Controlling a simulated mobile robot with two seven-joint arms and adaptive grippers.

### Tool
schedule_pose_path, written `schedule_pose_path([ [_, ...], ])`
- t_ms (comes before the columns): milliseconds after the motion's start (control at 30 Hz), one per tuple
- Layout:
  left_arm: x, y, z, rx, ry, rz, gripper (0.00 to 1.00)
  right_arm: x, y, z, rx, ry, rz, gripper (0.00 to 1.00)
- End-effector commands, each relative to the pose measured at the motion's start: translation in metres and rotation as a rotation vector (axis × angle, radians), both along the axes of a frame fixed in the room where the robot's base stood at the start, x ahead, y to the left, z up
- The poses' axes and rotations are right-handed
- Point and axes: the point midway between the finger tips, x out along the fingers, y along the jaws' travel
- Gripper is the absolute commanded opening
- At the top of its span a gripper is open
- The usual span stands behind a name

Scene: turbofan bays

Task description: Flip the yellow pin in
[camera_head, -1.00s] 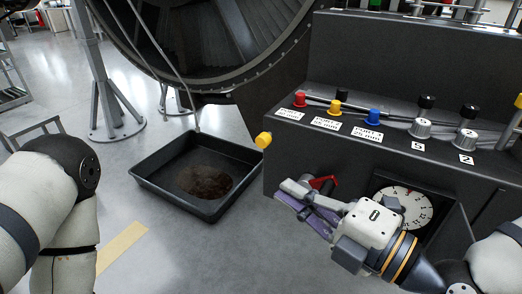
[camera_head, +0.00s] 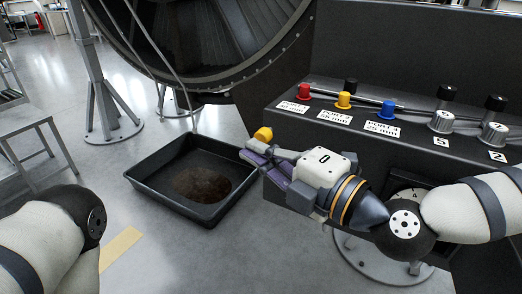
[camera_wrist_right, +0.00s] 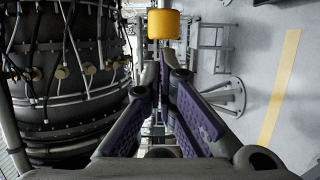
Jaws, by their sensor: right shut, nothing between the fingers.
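A yellow pin head (camera_head: 263,134) sticks out at the left end of the dark bench. It also shows as a short yellow cylinder (camera_wrist_right: 163,24) at the top of the right wrist view. My right gripper (camera_head: 248,154) is shut and empty, with its purple-padded fingers just below and left of the pin head. In the right wrist view its fingertips (camera_wrist_right: 164,60) point at the yellow cylinder, close below it; I cannot tell whether they touch. My left gripper is out of view; only part of my left arm shows.
The dark bench (camera_head: 462,167) carries red (camera_head: 303,91), yellow (camera_head: 343,100) and blue (camera_head: 388,109) knobs with labels. A black drip tray (camera_head: 150,187) lies on the floor left of my gripper. The large engine (camera_head: 190,40) stands behind. Floor at lower middle is clear.

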Motion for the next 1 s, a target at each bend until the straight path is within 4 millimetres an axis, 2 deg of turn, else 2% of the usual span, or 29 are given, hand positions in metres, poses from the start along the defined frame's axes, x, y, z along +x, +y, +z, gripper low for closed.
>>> schedule_pose_path([
  [333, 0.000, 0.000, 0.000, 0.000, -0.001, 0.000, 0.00, 0.002, -0.002, 0.001, 0.000, -0.003, 0.000, 0.00],
  [500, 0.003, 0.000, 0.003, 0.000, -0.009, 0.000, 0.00, 0.018, -0.011, 0.003, -0.002, -0.008, -0.001, 0.00],
  [600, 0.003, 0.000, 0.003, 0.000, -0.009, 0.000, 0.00, 0.021, -0.012, 0.001, -0.001, -0.004, 0.001, 0.00],
  [867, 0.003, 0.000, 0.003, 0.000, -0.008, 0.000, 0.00, 0.020, -0.013, 0.001, 0.000, -0.001, 0.000, 0.00],
  [1000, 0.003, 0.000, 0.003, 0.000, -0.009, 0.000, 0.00, 0.010, -0.025, 0.001, 0.000, -0.003, -0.002, 0.00],
])
